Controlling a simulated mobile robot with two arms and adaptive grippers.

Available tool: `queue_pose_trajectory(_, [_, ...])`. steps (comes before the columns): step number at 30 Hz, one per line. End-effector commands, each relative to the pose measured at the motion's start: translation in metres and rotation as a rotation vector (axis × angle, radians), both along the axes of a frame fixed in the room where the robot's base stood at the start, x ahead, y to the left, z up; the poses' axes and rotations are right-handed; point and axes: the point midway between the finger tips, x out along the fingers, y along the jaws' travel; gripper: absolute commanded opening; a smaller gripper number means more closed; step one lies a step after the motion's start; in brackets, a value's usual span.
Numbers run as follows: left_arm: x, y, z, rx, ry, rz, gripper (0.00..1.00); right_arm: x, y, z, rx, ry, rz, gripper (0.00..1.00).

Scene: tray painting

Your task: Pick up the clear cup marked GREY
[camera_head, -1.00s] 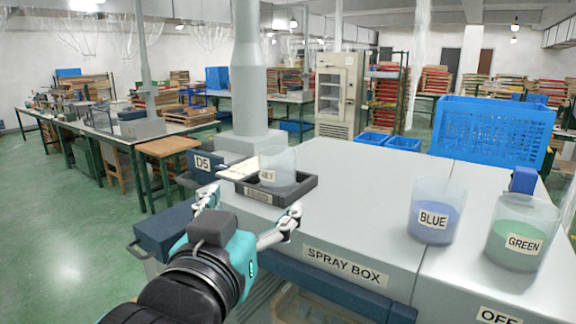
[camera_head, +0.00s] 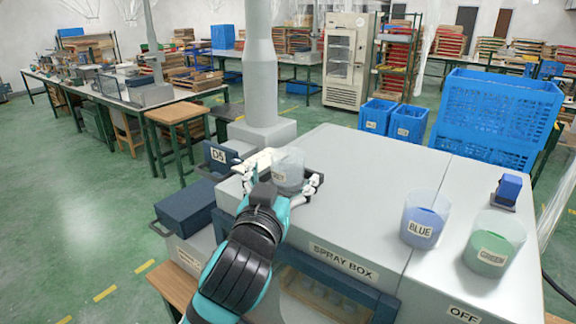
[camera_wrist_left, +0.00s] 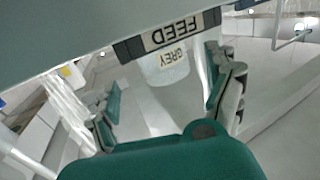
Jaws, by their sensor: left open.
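The clear cup marked GREY (camera_head: 289,165) stands upright at the dark feed tray on top of the spray box. In the left wrist view the cup (camera_wrist_left: 166,72) shows upside down beside the FEED label (camera_wrist_left: 170,38). My left gripper (camera_head: 286,183) is open, with one finger to the left and one to the right of the cup. In the left wrist view the fingers (camera_wrist_left: 165,92) are well apart, with the cup between and beyond them. I cannot tell whether a finger touches it. The cup's lower part is partly hidden in the head view. My right gripper is not in view.
The BLUE cup (camera_head: 422,222) and the GREEN cup (camera_head: 493,246) stand on the right of the spray box (camera_head: 350,200). A large blue crate (camera_head: 497,115) is behind them. The D5 box (camera_head: 217,158) is left of the tray. The middle of the box top is clear.

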Motion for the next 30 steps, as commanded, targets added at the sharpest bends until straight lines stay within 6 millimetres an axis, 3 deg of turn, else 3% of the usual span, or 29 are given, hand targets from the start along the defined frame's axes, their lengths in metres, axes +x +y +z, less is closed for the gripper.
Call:
queue_pose_trajectory(9, [0.029,-0.003,0.004,0.006,0.002,0.003,0.87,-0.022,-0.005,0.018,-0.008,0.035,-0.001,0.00])
queue_pose_trajectory(15, [0.057,-0.008,0.003,0.002,0.001,0.001,0.87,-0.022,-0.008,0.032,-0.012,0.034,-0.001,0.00])
queue_pose_trajectory(25, [0.064,-0.010,0.000,0.001,0.002,0.001,0.87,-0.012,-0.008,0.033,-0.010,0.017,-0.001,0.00])
queue_pose_trajectory(30, [0.064,-0.010,0.000,0.001,0.001,0.001,0.65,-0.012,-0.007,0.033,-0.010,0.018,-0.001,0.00])
